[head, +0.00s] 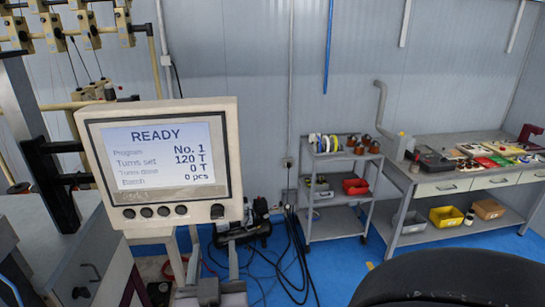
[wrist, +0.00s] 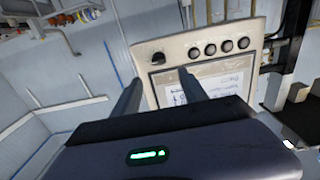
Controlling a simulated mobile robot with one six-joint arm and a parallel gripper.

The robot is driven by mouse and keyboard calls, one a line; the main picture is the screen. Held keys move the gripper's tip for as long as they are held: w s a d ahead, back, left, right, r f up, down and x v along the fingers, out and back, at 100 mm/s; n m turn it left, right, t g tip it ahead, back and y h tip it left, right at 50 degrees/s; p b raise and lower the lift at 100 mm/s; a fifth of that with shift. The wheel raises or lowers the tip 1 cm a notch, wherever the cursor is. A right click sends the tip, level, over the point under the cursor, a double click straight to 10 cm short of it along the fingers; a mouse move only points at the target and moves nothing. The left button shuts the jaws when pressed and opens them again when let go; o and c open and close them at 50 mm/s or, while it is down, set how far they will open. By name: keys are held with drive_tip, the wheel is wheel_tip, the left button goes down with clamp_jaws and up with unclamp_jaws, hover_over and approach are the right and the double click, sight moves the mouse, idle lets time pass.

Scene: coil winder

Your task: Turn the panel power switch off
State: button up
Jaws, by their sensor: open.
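The control panel (head: 165,165) is a beige box with a lit screen reading READY, at the left of the head view. Its dark rotary switch (head: 217,211) is at the lower right corner, beside a row of round dark buttons (head: 163,211). In the wrist view the panel appears upside down, and the switch (wrist: 158,57) shows beyond and between the fingertips. My gripper (head: 213,242) is open and empty, just below the switch in the head view. In the wrist view its two grey fingers (wrist: 157,80) point towards the panel. The switch's exact setting is too small to read.
A grey shelf cart (head: 340,190) with spools and a red bin stands at centre right. A workbench (head: 455,180) with tools is at the right. A dark chair back (head: 450,280) fills the lower right. Cables (head: 293,250) lie on the blue floor.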

sight(217, 218)
drive_tip(key=x, duration=1)
drive_tip(key=shift+w+d+f+p, duration=0.1)
drive_tip(key=shift+w+f+p, duration=0.1)
drive_tip(key=shift+w+p, duration=0.2)
clamp_jaws()
